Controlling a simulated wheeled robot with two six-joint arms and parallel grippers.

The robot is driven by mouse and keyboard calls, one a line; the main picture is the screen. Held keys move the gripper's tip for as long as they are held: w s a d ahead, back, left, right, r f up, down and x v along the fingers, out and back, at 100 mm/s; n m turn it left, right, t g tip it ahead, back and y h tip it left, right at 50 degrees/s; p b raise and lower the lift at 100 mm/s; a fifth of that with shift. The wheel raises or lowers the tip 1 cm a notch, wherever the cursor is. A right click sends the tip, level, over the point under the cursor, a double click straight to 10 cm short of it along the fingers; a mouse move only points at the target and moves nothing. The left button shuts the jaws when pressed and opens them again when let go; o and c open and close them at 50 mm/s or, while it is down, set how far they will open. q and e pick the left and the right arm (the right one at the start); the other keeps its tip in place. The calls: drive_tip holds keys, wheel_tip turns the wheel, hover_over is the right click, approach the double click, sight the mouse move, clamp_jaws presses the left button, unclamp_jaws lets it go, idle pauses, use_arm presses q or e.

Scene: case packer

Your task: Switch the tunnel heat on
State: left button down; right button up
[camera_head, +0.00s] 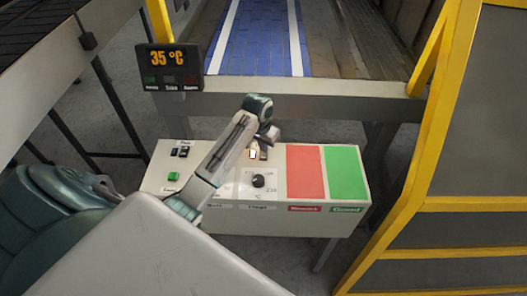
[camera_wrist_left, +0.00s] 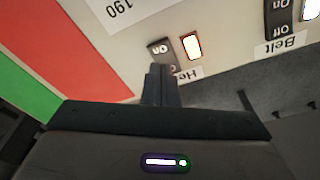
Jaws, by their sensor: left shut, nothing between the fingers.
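The heat switch (camera_wrist_left: 160,48) is a dark rocker on the pale control panel (camera_head: 150,180), with "On" and "O" marks. A heat lamp (camera_wrist_left: 192,46) beside it looks bright white with an orange rim. The label below them reads "He" and is partly covered by my fingers. My left gripper (camera_wrist_left: 159,70) is shut and empty, its tips right at the lower edge of the switch; I cannot tell if they touch. In the head view my left gripper (camera_head: 268,137) is over the panel's back edge, by the switch. My right gripper is not in view.
The belt switch (camera_wrist_left: 278,16) is to the right in the wrist view. The panel also has a green button (camera_head: 173,177), a black dial (camera_head: 258,181) and red (camera_head: 305,172) and green (camera_head: 344,172) pads. A display (camera_head: 170,67) reads 35 °C. A yellow frame (camera_head: 425,130) stands at right.

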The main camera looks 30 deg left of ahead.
sight(263, 158)
use_arm(q)
drive_tip(key=shift+r, duration=1.95)
drive_tip(key=shift+f, duration=0.1)
